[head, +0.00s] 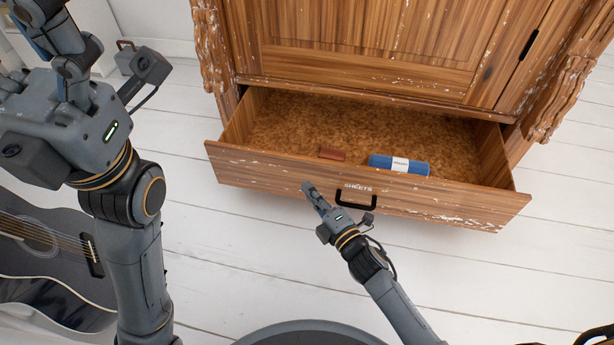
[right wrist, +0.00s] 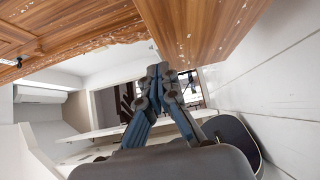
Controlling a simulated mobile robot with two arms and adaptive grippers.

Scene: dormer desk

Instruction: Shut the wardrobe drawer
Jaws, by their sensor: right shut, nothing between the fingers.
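The wooden wardrobe drawer (head: 270,172) stands pulled out, its inside open to view. Its front carries the word SHEETS and a black handle (head: 356,203). My right gripper (head: 308,188) is shut and empty, its fingertips at the drawer front, left of the handle. In the right wrist view the shut fingers (right wrist: 160,70) show close below the wooden panel's lower corner; I cannot tell whether they touch it. My left gripper (head: 55,45) is at the upper left, partly cut off and away from the drawer; its jaw state is unclear.
The drawer holds a blue roll (head: 398,165) and a small brown item (head: 332,154). The wardrobe (head: 370,50) rises behind it. A dark guitar (head: 45,255) lies at the lower left. White floorboards in front are mostly clear.

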